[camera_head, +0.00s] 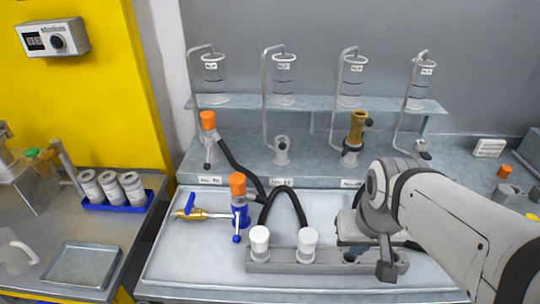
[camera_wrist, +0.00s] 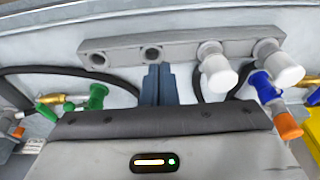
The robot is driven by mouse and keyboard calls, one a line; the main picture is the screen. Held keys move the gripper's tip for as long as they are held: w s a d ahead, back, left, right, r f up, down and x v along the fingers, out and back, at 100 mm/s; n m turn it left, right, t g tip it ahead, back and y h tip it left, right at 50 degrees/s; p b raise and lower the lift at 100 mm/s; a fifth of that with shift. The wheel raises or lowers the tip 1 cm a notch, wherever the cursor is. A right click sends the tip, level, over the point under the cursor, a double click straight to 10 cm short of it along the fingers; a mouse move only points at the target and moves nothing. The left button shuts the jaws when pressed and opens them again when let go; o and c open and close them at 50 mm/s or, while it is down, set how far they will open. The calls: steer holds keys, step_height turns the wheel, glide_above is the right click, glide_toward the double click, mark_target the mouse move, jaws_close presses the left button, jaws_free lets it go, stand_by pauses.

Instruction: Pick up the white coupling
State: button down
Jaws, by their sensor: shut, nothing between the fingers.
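Two white couplings, a left one (camera_head: 260,241) and a right one (camera_head: 307,243), stand upright on the grey block (camera_head: 282,262) at the front of the bench. In the wrist view they show as a nearer-middle one (camera_wrist: 218,72) and a far-right one (camera_wrist: 281,66). My gripper (camera_wrist: 157,74) is shut with nothing between its fingers. Its tips are by the block, close to an open round socket (camera_wrist: 152,53), and apart from both couplings. A second open socket (camera_wrist: 98,58) is at the block's other end. In the head view my arm partly hides this end.
A blue valve with an orange cap (camera_head: 238,190) and a brass end stands left of the couplings. Black hoses (camera_head: 285,195) arch behind the block. Glass cylinders (camera_head: 284,75) stand on a rear shelf. A blue tray of canisters (camera_head: 118,203) is at left. The white bench mat's front left is clear.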

mark_target(259, 233)
steer(key=c, duration=2.2)
jaws_free()
